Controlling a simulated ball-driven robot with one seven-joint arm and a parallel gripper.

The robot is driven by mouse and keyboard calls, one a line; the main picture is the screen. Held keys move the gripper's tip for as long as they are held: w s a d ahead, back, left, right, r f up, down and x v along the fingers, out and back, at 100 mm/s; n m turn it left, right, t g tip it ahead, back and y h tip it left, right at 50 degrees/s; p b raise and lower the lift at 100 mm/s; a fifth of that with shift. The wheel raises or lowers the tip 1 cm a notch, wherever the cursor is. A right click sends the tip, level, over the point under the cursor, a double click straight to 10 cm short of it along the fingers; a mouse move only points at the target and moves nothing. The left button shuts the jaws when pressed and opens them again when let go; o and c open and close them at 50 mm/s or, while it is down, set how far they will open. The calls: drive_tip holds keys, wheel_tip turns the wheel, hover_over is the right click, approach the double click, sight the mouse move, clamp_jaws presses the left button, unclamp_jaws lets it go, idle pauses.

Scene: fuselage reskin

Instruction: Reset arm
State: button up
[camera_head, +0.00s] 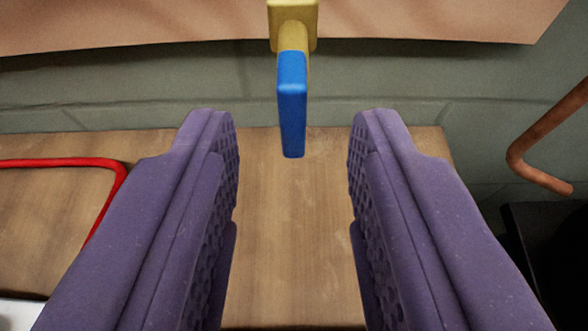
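My gripper (293,155) shows as two purple fingers with textured inner pads. It is open, with a wide gap between the fingers and nothing held in it. A blue block-like handle (292,105) joined to a yellow fitting (293,22) stands beyond the gap, near its middle in the picture. The handle's lower end shows between the fingertips but I see no contact with either finger.
A pinkish panel (150,22) spans the top. A wooden surface (290,240) lies below, with a red bent rod (60,162) at left. A copper-coloured bent pipe (540,140) and a dark object (545,250) are at right. A grey wall (400,85) stands behind.

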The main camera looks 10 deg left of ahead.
drive_tip(key=shift+v, duration=1.3)
